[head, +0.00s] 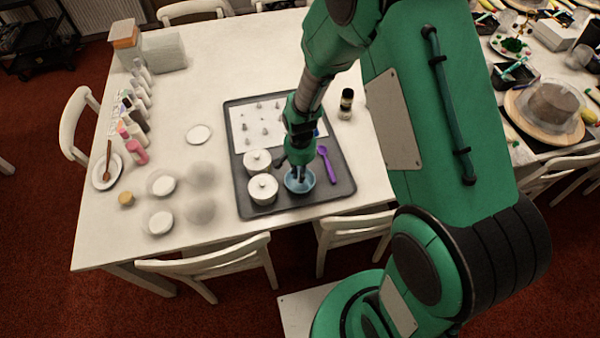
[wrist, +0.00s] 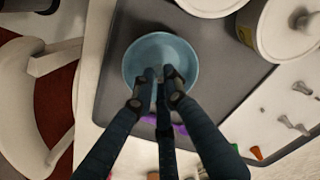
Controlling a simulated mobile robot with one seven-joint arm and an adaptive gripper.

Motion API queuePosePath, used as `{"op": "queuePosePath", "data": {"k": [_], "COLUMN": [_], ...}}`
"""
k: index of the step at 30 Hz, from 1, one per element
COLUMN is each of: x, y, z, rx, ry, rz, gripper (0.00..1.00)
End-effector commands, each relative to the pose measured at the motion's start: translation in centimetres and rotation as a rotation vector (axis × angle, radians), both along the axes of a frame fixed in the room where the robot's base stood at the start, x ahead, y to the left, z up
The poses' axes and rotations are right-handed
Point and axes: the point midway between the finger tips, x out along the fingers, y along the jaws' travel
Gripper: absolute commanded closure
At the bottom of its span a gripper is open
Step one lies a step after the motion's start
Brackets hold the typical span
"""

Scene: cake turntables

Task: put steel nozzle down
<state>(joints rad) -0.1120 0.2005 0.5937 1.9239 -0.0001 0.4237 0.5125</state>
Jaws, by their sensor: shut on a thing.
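My gripper (wrist: 159,82) points down into a blue bowl (wrist: 140,53) in the wrist view. Its fingers are closed together on a small grey piece, the steel nozzle (wrist: 160,92), mostly hidden between them. In the head view my gripper (head: 299,174) is over the blue bowl (head: 304,187), which sits at the front of a dark grey tray (head: 337,201). I cannot tell whether the nozzle touches the bowl's bottom.
Two white lidded pots (head: 263,189) stand left of the bowl, and a purple spoon (head: 328,165) lies to its right. Several small nozzles stand on a white sheet (head: 240,112) at the tray's back. A dark jar (head: 346,103) stands right of the tray.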

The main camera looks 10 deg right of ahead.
Motion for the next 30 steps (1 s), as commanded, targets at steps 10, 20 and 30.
{"op": "queuePosePath", "data": {"k": [10, 20, 30], "x": [0.01, 0.0, 0.0], "y": [0.01, 0.0, 0.0], "z": [-1.14, -1.13, -1.13], "rx": [0.0, 0.0, 0.0], "ry": [0.0, 0.0, 0.0], "rz": [0.0, 0.0, 0.0], "gripper": [0.96, 0.76, 0.66]}}
